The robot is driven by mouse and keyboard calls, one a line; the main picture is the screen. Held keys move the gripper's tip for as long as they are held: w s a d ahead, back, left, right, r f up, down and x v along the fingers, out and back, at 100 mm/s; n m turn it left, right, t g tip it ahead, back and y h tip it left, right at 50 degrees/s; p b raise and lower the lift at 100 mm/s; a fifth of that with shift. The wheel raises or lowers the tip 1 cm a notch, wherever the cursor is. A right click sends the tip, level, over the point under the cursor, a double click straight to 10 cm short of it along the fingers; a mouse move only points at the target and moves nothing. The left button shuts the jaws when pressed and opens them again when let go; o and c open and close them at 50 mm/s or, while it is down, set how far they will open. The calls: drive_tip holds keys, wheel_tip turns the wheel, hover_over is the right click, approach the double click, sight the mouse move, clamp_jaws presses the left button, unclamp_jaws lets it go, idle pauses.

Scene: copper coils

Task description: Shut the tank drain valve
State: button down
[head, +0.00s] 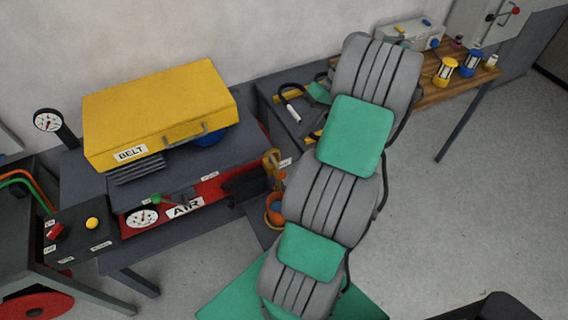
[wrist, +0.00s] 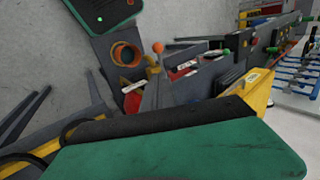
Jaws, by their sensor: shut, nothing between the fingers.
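The red air tank (head: 205,192), marked AIR, lies under the bench top. A brass fitting (head: 271,162), which looks like the drain valve, stands at its right end; it also shows in the wrist view (wrist: 152,70). I cannot tell the angle of its handle. My gripper (wrist: 165,120) fills the bottom of the wrist view as a green block with a dark rough edge; it is shut and empty, apart from the valve. In the head view my arm hides most of it. A dark rough shape (head: 245,185) before the tank may be its fingers.
An orange container (head: 275,208) sits below the fitting. A yellow BELT case (head: 160,115) lies on the bench above the tank. A gauge (head: 142,217) and a green-handled valve (head: 156,199) are at the tank's left. Lanterns (head: 447,68) stand on a wooden bench.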

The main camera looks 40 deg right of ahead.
drive_tip(key=b+x, duration=0.5)
drive_tip(key=x, duration=0.6)
drive_tip(key=shift+f+b, duration=0.2)
drive_tip(key=shift+b, duration=0.15)
